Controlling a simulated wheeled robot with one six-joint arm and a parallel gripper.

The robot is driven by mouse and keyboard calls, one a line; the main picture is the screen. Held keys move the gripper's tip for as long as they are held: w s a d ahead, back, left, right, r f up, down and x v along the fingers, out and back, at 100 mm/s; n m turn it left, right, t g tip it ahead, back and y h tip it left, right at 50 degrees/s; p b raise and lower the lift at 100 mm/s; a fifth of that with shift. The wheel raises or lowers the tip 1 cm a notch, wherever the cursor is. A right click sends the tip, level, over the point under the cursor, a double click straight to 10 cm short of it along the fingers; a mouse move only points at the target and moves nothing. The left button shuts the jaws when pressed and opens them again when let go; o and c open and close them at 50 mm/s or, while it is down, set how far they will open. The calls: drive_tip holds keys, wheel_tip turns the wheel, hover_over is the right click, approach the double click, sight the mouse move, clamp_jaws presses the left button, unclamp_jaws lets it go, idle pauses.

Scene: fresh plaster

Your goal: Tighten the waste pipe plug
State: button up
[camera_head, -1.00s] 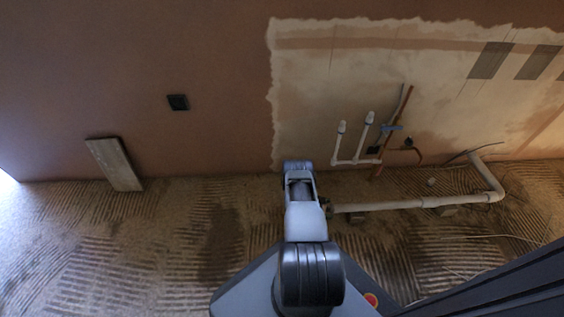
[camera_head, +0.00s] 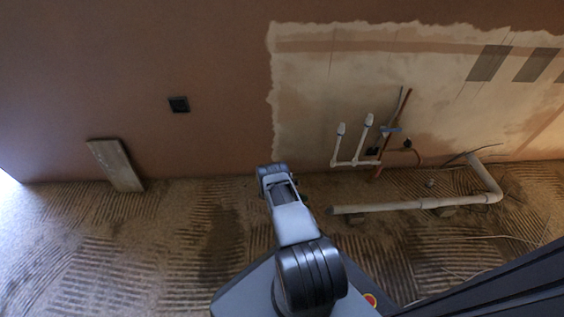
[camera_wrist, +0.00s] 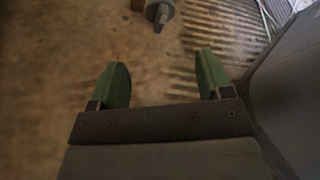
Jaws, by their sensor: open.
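The white waste pipe (camera_head: 390,206) lies low along the floor in the head view, with its left end beside my arm. In the wrist view, a grey round end piece with a narrow tab, apparently the plug (camera_wrist: 160,12), shows at the top edge, partly cut off. My gripper (camera_wrist: 160,75) has two green fingers spread wide with nothing between them. The plug is beyond the fingertips, near the middle of the gap, and apart from them. The gripper itself is hidden behind my arm in the head view.
Small blocks (camera_head: 445,211) sit under the pipe. White upright pipes (camera_head: 351,145) and copper pipes (camera_head: 394,130) stand by the wall behind. A board (camera_head: 117,165) leans on the wall at left. Loose cables lie on the floor at right. The ridged floor at left is clear.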

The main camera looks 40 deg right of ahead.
drive_tip(key=w+a+r+m+p, duration=0.1)
drive_tip(key=w+r+p, duration=0.1)
drive_tip(key=r, duration=0.5)
drive_tip(key=w+a+r+m+t+y+p, duration=0.1)
drive_tip(key=w+a+r+p, duration=0.1)
drive_tip(key=r, duration=0.6)
drive_tip(key=w+a+r+m+t+y+p, duration=0.1)
drive_tip(key=w+a+r+p, duration=0.1)
drive_tip(key=w+r+p, duration=0.2)
wheel_tip(320, 180, up, 4)
drive_tip(key=shift+w+f+m, duration=0.1)
drive_tip(key=shift+w+m, duration=0.2)
drive_tip(key=shift+w, duration=0.5)
